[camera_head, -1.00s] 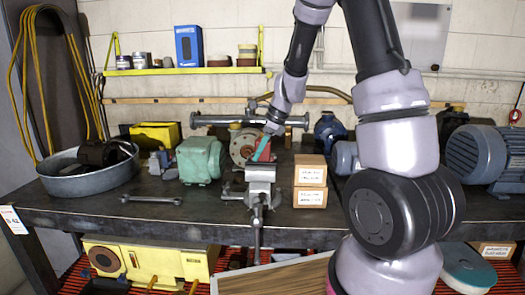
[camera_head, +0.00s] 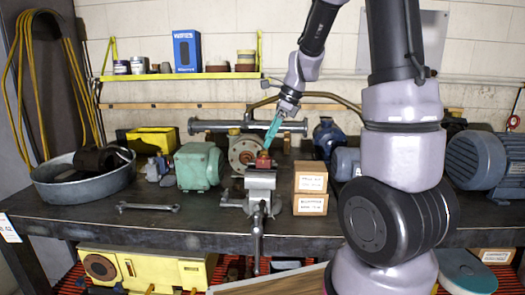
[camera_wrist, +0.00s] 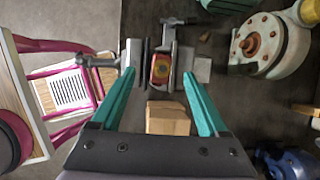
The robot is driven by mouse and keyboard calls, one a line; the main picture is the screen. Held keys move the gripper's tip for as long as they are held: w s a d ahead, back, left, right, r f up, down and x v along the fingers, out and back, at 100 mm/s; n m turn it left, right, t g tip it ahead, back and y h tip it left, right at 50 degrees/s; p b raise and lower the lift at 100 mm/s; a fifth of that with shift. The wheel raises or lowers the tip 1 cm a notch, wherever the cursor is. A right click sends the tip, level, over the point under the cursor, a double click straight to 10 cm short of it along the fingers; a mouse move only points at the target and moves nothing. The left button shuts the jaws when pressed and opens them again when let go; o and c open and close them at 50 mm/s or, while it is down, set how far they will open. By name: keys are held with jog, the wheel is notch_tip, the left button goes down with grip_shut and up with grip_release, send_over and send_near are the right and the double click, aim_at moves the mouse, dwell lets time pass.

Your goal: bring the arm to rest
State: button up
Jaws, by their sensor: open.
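My gripper (camera_head: 271,133) is above the bench vise (camera_head: 260,182), with its teal fingers pointing down. In the wrist view its two teal fingers (camera_wrist: 158,95) are spread wide apart with nothing held between them. A small red block (camera_head: 263,160) sits at the top of the vise, below my fingertips.
The dark workbench (camera_head: 150,225) carries a green motor (camera_head: 199,166), a metal basin (camera_head: 85,178), a wrench (camera_head: 148,207), stacked cardboard boxes (camera_head: 310,188) and a blue-grey motor (camera_head: 476,163). A yellow shelf (camera_head: 180,75) with cans hangs behind. Open air lies above the vise.

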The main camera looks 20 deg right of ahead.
jog(key=s+d+r+n+t+h, duration=0.1)
jog(key=s+r+n+t, duration=0.1)
jog(key=s+r+n, duration=0.5)
jog(key=s+d+r+n+t+h, duration=0.1)
jog(key=s+r+n+t, duration=0.2)
jog(key=s+r+n, duration=0.4)
jog(key=s+n, duration=0.3)
jog(key=s, duration=0.3)
jog(key=shift+s+d+r+n+h, duration=0.15)
jog(key=shift+s+r+n+h, duration=0.05)
jog(key=shift+s+n+h, duration=0.15)
